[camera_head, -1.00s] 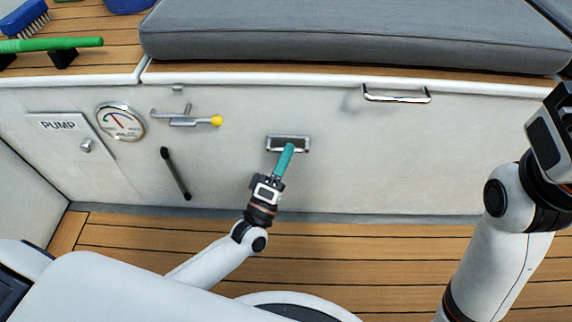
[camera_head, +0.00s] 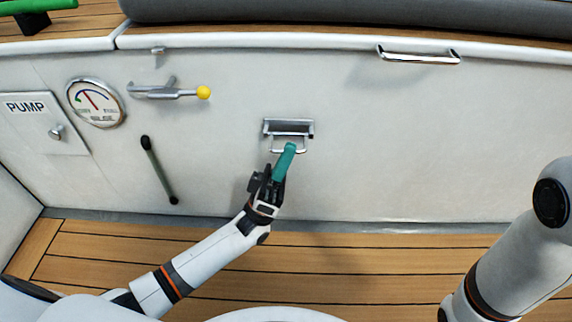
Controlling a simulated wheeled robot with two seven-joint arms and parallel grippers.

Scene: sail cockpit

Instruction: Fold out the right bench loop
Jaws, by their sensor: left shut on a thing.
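The bench loop (camera_head: 304,149) is a thin metal loop on a recessed metal plate (camera_head: 288,127) in the white bench front, near the picture's middle. The loop stands out from the plate's lower edge.
A chrome handle (camera_head: 418,55) is at the upper right. On the left are a PUMP hatch (camera_head: 42,123), a gauge (camera_head: 96,103), a yellow-knobbed lever (camera_head: 170,91) and a dark bar (camera_head: 159,170). The wooden floor (camera_head: 370,263) is below.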

